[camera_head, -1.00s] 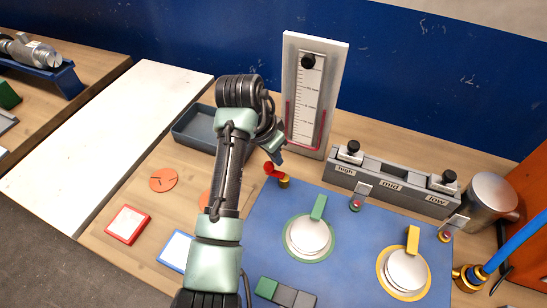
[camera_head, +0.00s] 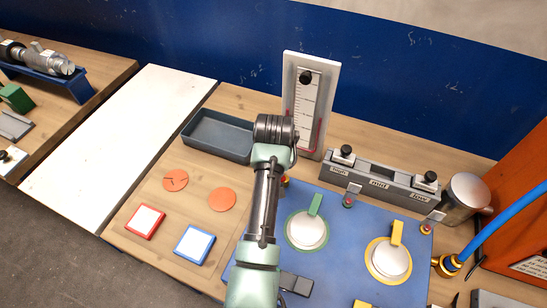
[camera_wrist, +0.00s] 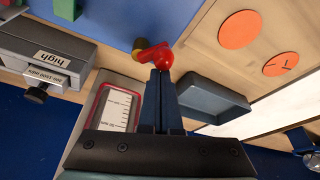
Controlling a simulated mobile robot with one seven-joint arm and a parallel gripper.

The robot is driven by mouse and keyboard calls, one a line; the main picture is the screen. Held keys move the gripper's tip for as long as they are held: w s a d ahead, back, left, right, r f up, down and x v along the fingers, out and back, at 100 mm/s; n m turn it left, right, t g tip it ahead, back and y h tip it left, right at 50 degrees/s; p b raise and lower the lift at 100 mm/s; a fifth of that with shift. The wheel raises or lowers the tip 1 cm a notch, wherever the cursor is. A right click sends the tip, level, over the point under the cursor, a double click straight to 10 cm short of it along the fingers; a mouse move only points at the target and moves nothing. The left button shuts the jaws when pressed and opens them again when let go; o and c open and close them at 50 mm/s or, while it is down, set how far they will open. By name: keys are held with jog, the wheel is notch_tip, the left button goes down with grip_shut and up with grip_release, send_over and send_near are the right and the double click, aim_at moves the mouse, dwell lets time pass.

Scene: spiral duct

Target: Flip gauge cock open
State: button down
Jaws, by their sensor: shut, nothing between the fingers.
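The gauge cock (camera_wrist: 158,54) has a red handle on a brass body and shows at the top centre of the wrist view. The gauge (camera_head: 309,100), a white upright board with a scale and red tube, stands behind the cock. It also shows in the wrist view (camera_wrist: 116,108).
A grey tray (camera_head: 218,136) lies left of the gauge. A grey block (camera_head: 385,182) labelled high, mid and low stands to its right. The blue panel (camera_head: 335,255) carries a green-ringed disc (camera_head: 306,230) and a yellow-ringed disc (camera_head: 388,261). Orange discs (camera_head: 222,199) lie at left.

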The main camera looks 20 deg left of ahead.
jog(key=n, duration=0.1)
jog(key=n+y+p, duration=0.1)
jog(key=n, duration=0.1)
jog(key=s+d+n+g, duration=0.1)
jog(key=n, duration=0.1)
jog(key=shift+p, duration=0.35)
jog(key=shift+s, duration=0.1)
jog(key=shift+d, duration=0.15)
dwell(0.4)
